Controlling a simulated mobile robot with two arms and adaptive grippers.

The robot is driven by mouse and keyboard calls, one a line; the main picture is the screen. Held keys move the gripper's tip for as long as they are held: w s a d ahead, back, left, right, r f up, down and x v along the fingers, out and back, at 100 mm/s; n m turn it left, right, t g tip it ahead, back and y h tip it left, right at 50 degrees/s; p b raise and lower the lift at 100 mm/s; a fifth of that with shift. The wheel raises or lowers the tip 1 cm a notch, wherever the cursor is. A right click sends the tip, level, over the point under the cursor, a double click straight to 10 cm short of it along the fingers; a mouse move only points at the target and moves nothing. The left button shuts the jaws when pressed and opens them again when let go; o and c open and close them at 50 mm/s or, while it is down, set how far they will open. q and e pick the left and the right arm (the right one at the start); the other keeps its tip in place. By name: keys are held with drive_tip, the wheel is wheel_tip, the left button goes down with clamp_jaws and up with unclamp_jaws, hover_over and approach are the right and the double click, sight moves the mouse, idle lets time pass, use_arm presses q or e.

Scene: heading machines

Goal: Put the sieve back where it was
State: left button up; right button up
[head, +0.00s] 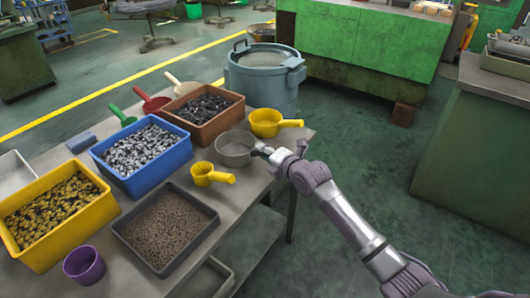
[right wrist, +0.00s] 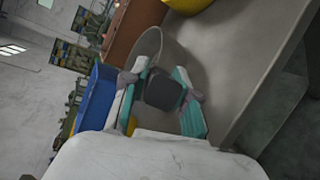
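The sieve (head: 235,149), a grey round pan with a dark handle, is at the right edge of the table, level, between the brown bin and the yellow scoops. I cannot tell whether it rests on the tabletop or is just above it. My right gripper (head: 266,151) reaches in from the right at the handle side. In the right wrist view the pan (right wrist: 165,50) is ahead, and the dark handle (right wrist: 163,90) fills the space between the teal finger pads, which look closed on it. My left gripper is not in view.
The table (head: 95,235) holds a yellow bin (head: 60,258), blue bin (head: 180,158), brown bin (head: 228,121), grey tray (head: 203,241), purple cup (head: 84,265) and two yellow scoops (head: 203,174) (head: 266,122). A grey-blue tub (head: 264,88) stands behind. Floor to the right is clear.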

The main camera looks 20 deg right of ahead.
drive_tip(key=shift+o, duration=1.2)
